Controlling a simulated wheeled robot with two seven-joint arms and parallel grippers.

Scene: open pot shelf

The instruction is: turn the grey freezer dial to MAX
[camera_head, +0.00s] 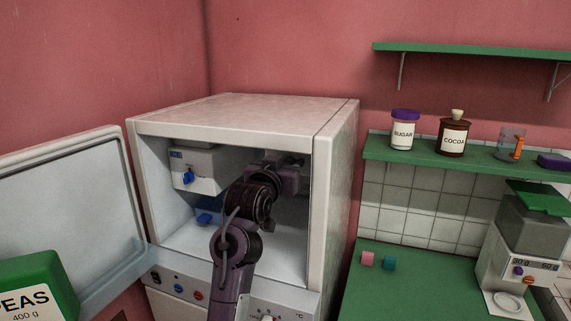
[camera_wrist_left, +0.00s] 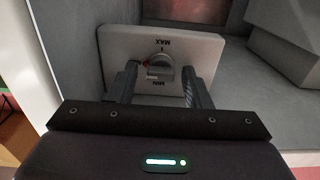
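The grey dial (camera_wrist_left: 160,66) sits on a pale plate in the left wrist view, with MAX and MIN lettered upside down above and below it. A small red mark shows at the dial's left side; I cannot tell its exact setting. My left gripper (camera_wrist_left: 160,72) is open, one finger on each side of the dial, with gaps visible between fingers and dial. In the head view my left gripper (camera_head: 292,172) is inside the open freezer (camera_head: 240,113) near its right wall, and the dial is hidden. My right gripper is not in view.
The freezer door (camera_head: 65,200) stands open at left, with a green peas box (camera_head: 35,290) before it.

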